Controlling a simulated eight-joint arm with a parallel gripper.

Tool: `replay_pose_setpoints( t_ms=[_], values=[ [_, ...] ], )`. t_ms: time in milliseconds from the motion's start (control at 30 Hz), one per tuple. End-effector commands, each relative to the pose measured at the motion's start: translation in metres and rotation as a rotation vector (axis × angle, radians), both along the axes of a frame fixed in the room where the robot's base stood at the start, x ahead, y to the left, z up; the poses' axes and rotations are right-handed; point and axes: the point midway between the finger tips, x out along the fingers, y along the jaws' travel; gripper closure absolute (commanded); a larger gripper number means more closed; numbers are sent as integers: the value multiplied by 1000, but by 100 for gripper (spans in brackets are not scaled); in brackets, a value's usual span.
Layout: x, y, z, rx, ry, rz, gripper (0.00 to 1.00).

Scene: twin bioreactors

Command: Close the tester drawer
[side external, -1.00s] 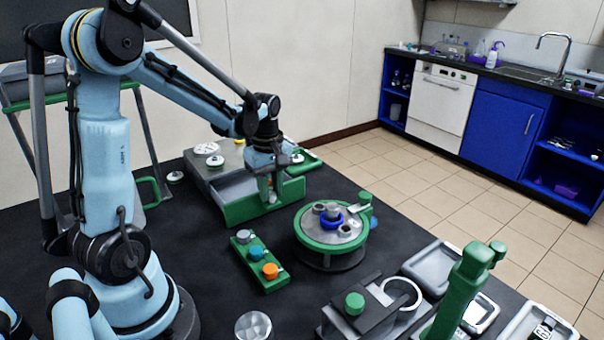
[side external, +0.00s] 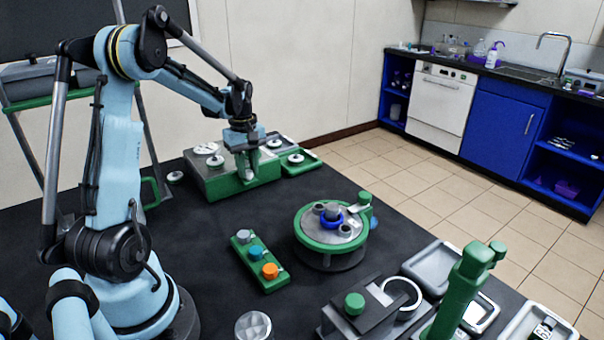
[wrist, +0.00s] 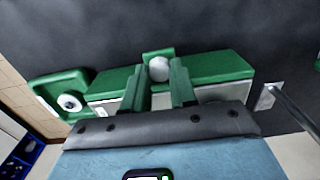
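The tester is a grey box (side external: 203,172) with a green drawer front (side external: 222,189), at the back of the black table in the side view. The drawer front sits close against the box; a small remaining gap cannot be ruled out. In the wrist view the green front (wrist: 217,67) runs across, with a round whitish knob (wrist: 158,68) at its middle. My gripper (side external: 246,174) points down at the drawer front. In the wrist view its two green fingers (wrist: 158,80) stand apart, one on each side of the knob; contact is unclear.
A green-rimmed tray with a white round piece (side external: 296,158) stands right of the tester. A round green carousel (side external: 331,239) and a green block with coloured knobs (side external: 257,264) stand nearer. Black table between them and the tester is clear.

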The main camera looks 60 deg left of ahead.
Motion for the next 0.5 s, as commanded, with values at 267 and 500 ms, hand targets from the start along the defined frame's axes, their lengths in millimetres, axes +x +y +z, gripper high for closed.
replay_pose_setpoints(
  t_ms=[267,500],
  values=[
    [-1,7,0,19,-3,8,48],
    [-1,7,4,17,-2,8,48]
  ],
)
